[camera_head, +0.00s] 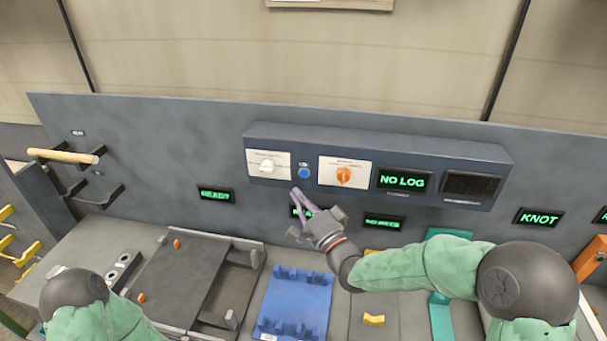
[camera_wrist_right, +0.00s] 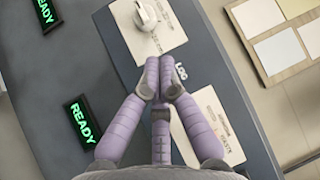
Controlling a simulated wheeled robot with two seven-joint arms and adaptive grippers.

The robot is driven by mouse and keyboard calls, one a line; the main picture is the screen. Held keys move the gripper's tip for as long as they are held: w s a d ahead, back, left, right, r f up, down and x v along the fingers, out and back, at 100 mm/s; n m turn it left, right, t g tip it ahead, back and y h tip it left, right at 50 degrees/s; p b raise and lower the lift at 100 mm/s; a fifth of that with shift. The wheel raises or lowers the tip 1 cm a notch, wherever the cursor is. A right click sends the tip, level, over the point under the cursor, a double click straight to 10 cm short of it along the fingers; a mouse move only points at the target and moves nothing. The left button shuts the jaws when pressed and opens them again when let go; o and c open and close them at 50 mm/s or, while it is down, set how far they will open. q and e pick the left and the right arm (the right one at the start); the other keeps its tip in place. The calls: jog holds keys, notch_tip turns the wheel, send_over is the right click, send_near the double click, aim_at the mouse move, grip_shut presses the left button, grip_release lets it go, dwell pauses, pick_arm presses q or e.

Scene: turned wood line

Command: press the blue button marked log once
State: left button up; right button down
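The blue button (camera_head: 304,173) sits on the dark control box (camera_head: 390,143), between two white plates, with a small label above it. My right gripper (camera_head: 298,195) is just below the button in the head view, and the button's face shows clear of the fingers there. In the right wrist view my right gripper (camera_wrist_right: 158,70) has its purple fingertips together with nothing seen between them. The LOG label (camera_wrist_right: 181,71) shows beside the tips, and the button is hidden behind them. I cannot tell the exact gap. My left gripper is out of view.
A white knob (camera_head: 266,166) and an orange knob (camera_head: 344,175) flank the button. A green display (camera_head: 403,180) reads NO LOG; another display (camera_head: 539,217) reads KNOT. A wooden rod (camera_head: 63,155) rests on wall brackets at left. A blue fixture (camera_head: 296,303) stands on the bench below.

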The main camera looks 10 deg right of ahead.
aim_at(304, 174)
jog(key=shift+w+d+b, duration=0.15)
jog(key=shift+w+d, duration=0.2)
jog(key=shift+w, duration=0.45)
jog(key=shift+w+d+b, duration=0.15)
jog(key=shift+w+d, duration=0.15)
jog(key=shift+w, duration=0.45)
jog(key=shift+w+d+b, duration=0.15)
jog(key=shift+w+d, duration=0.2)
jog(key=shift+w, duration=0.45)
jog(key=shift+w, duration=0.1)
jog(key=shift+w+d+f+b, duration=0.15)
jog(key=shift+w+b, duration=0.1)
jog(key=shift+b, duration=0.15)
